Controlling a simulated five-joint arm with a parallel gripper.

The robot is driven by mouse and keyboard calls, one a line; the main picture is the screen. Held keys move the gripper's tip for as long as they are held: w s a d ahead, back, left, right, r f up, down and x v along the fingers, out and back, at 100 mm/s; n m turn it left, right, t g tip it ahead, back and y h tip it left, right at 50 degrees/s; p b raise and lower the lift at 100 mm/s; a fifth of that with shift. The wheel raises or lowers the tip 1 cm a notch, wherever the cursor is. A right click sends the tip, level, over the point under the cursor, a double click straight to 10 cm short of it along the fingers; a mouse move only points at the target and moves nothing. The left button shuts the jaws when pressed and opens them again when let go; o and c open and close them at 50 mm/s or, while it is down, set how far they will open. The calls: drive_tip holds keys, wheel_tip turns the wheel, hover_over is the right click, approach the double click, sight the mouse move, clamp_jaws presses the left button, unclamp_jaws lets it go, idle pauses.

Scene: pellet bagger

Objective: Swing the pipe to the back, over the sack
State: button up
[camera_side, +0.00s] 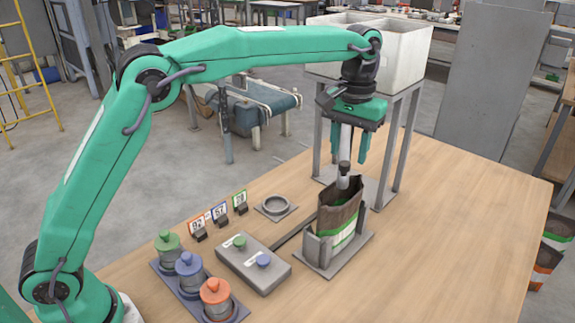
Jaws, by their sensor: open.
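The pipe (346,141) is a pale grey tube hanging upright below my wrist, with a dark collar near its lower end. Its lower end appears over the open mouth of the sack (337,228). The sack is brown with a white and green band and stands upright in a grey metal holder (319,247). My gripper (347,153) points down and is open. Its two green fingers appear on either side of the pipe. I cannot tell whether they touch it. The pipe's upper end is hidden behind my gripper.
A white two-part hopper (398,48) on a grey stand rises behind my gripper. The table's right side is clear.

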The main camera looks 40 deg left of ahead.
drive_tip(key=shift+d+r, duration=0.1)
drive_tip(key=shift+r, duration=2.4)
drive_tip(key=shift+r, duration=0.1)
drive_tip(key=shift+s+a+r, duration=0.15)
drive_tip(key=shift+a, duration=0.1)
drive_tip(key=s+a+r+t, duration=0.3)
drive_tip(key=s+a+r, duration=0.1)
drive_tip(key=s+a, duration=0.85)
drive_tip(key=s+a+f+t, duration=0.1)
drive_tip(key=s+a+f, duration=0.1)
drive_tip(key=s+f, duration=0.3)
drive_tip(key=s+a+f+m+t, duration=0.1)
drive_tip(key=s+a+f, duration=0.2)
drive_tip(key=s, duration=0.9)
wheel_tip(320, 180, down, 3)
drive_tip(key=shift+s+r+m+t, duration=0.2)
drive_tip(key=shift+m+t, duration=0.1)
drive_tip(key=shift+t, duration=0.1)
